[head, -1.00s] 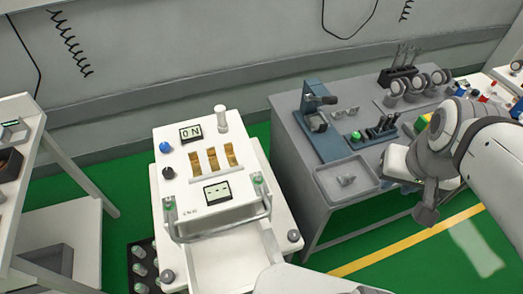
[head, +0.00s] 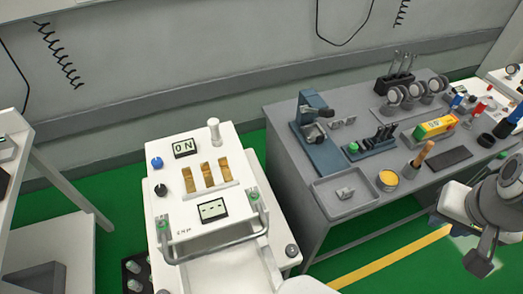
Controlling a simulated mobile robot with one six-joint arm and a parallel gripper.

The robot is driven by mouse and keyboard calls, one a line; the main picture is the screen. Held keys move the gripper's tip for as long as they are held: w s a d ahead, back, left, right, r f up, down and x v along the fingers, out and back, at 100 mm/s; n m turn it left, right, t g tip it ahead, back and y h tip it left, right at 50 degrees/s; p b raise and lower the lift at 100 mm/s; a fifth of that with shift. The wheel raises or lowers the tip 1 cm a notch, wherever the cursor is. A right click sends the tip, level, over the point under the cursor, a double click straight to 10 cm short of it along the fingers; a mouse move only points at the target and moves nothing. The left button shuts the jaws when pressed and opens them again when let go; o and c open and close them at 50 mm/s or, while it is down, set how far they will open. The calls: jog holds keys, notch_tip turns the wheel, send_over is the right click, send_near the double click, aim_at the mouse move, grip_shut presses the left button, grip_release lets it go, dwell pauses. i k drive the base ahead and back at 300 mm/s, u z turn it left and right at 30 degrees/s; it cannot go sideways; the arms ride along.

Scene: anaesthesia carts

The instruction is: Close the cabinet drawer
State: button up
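A white cabinet (head: 175,215) stands on the green floor left of centre, with a display reading "ON", knobs and three brass-coloured slots on top. A grey bar handle (head: 215,250) curves out from its front edge. A pale, tray-like surface (head: 225,272) shows below and in front of the handle; it looks like a drawer standing out, but its front end is cut off by the frame. My gripper (head: 480,258) is at the far right, beside the grey table and well away from the handle. Its fingers cannot be made out.
A white shelf (head: 50,170) stands at the left. Green floor lies between cabinet and table.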

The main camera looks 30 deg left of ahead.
aim_at(251, 267)
jog(key=z, duration=0.05)
jog(key=k, duration=2.05)
jog(key=u, duration=0.75)
jog(key=i, duration=0.95)
jog(key=u, duration=0.65)
jog(key=k, duration=0.8)
jog(key=z, duration=0.7)
